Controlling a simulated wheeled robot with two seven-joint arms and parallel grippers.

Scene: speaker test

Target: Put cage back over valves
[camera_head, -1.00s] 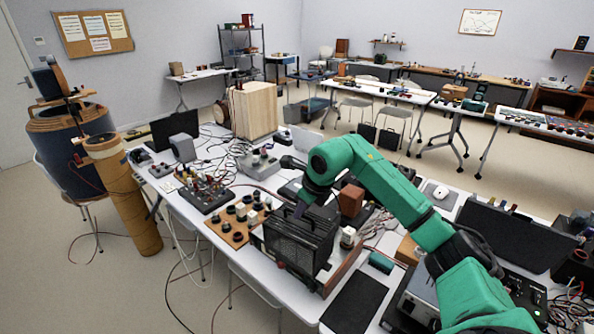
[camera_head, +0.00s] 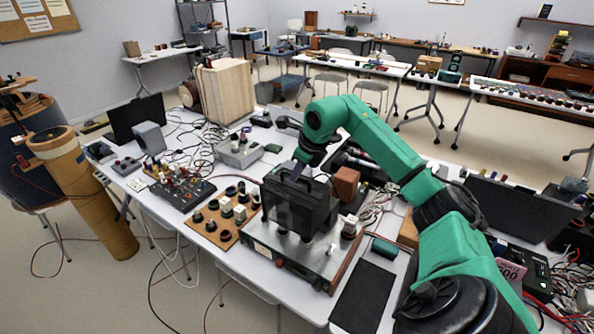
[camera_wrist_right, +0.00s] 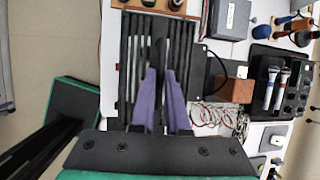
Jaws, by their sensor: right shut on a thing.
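The black cage (camera_head: 300,203), a slatted box with a top handle, is in my right gripper (camera_head: 298,172). It hangs level over the amplifier chassis (camera_head: 292,262), which has a metal top and a wooden end. Pale valves (camera_head: 306,237) show at the cage's lower edge; most are hidden behind it. I cannot tell whether the cage touches the chassis. In the right wrist view, the purple fingers (camera_wrist_right: 162,98) are shut on the cage's middle handle, with the slatted cage top (camera_wrist_right: 138,60) on both sides. My left gripper is out of view.
A wooden board with round sockets (camera_head: 222,218) lies left of the chassis. A brown block (camera_head: 346,184) and loose cables stand close on the right. A black mat (camera_head: 363,298) lies at the front right. The table is crowded behind.

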